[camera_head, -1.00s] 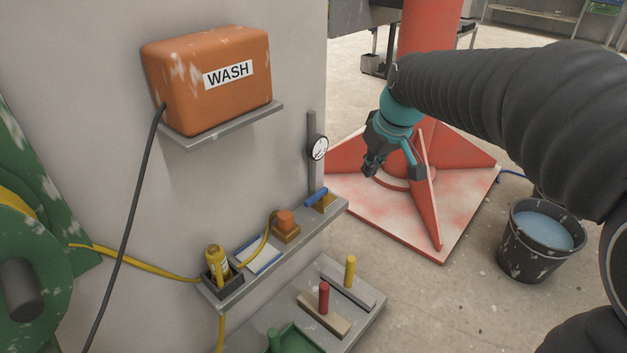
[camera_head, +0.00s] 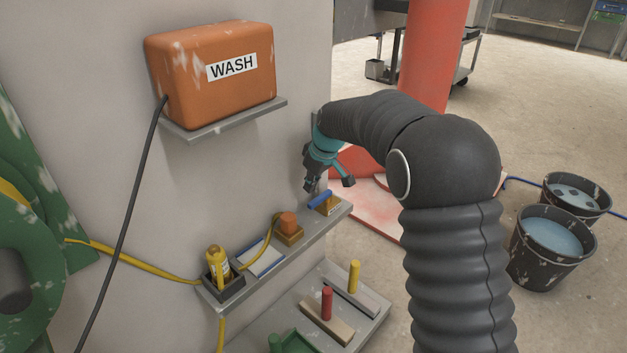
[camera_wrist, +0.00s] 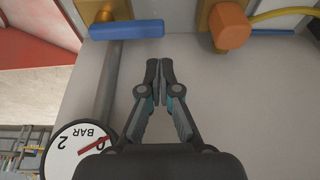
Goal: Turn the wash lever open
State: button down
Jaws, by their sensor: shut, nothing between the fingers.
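The wash lever is not labelled; a blue lever handle (camera_head: 319,199) sits on a brass-coloured base (camera_head: 329,206) at the far end of the narrow grey shelf. In the wrist view the blue handle (camera_wrist: 127,29) lies crosswise at the top, left of centre. My gripper (camera_head: 329,188) is just above and behind the lever in the head view. In the wrist view my gripper (camera_wrist: 159,64) is shut and empty, its tips a little apart from the blue handle. The orange WASH box (camera_head: 212,78) is on the wall shelf above.
An orange knob (camera_head: 288,222) on a brass base stands beside the lever. A pressure gauge (camera_wrist: 78,148) on a grey pipe is close at lower left in the wrist view. Two buckets (camera_head: 548,240) stand on the floor at right.

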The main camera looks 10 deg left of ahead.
aim_at(320, 201)
jog(key=x, duration=0.5)
jog(key=shift+a+f, duration=0.1)
jog(key=shift+f, duration=0.25)
